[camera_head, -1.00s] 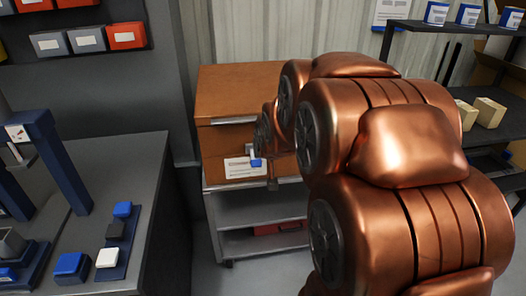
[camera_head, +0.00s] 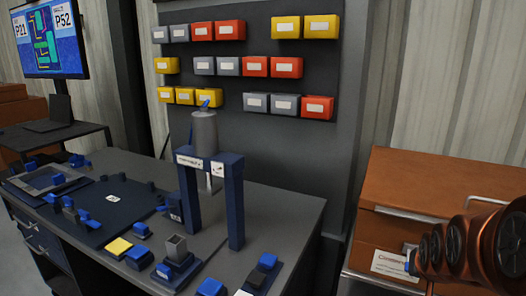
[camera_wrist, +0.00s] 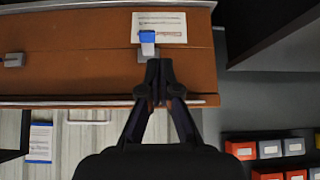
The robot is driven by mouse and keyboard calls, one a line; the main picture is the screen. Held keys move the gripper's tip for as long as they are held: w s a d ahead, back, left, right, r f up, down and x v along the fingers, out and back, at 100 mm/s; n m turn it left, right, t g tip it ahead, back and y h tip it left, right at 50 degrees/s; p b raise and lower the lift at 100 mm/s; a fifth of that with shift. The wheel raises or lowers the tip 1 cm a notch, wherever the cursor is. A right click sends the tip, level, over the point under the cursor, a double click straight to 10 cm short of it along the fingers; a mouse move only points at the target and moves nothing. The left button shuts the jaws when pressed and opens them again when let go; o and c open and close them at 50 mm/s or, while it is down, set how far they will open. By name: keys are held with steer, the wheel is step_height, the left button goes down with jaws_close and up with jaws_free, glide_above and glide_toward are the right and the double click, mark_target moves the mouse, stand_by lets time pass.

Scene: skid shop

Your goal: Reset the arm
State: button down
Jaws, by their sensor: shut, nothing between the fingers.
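My gripper (camera_wrist: 155,82) is shut and empty in the wrist view, its black fingertips together. The tips appear just below a small blue and white piece (camera_wrist: 148,42) on the brown wooden cabinet (camera_wrist: 60,70); I cannot tell whether they touch it. In the head view, my copper arm shows only at the right edge, reaching in front of the brown cabinet (camera_head: 400,180). My gripper cannot be made out clearly there.
A grey workbench (camera_head: 290,205) fills the left and middle of the head view, with a blue press frame (camera_head: 235,205) and several small blue parts. Red, yellow and grey bins hang on the dark panel (camera_head: 350,50) behind. A monitor (camera_head: 48,40) stands far left.

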steer(key=s+a+r+n+g+y+p, duration=0.1)
steer(key=s+a+r+n+g+p, duration=0.1)
steer(key=s+a, duration=0.8)
steer(key=s+a+r+n+g+y+p, duration=0.2)
steer(key=s+a+g+p, duration=0.4)
steer(key=s, duration=1)
steer(key=a+r+n+g, duration=0.1)
steer(key=a+r, duration=0.1)
steer(key=a, duration=0.1)
steer(key=shift+a+y+p, duration=0.3)
steer(key=shift+a, duration=0.05)
steer(key=shift+d, duration=0.15)
